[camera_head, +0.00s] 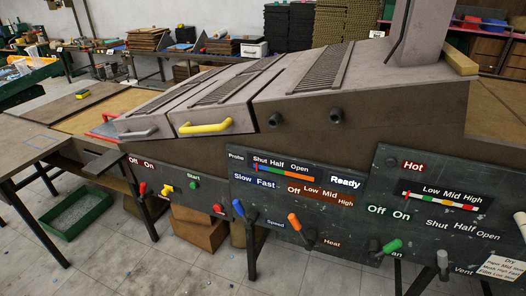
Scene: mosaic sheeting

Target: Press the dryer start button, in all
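The dryer (370,115) is a large grey and brown machine with dark control panels along its front. The left panel (180,206) has the label "Start" with a small round green start button (194,185) just below it. A red lever (143,188) under "Off On" and a yellow lever (167,188) are left of the button. A red knob (219,208) is lower right of it. Nothing covers the start button. My gripper is not in view.
Blue (239,207), orange (295,222), green (389,247) and grey (443,259) levers stick out from the other panels. A table (35,140) stands at left, with a green tray (76,214) on the floor. Cardboard boxes (200,230) sit under the dryer.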

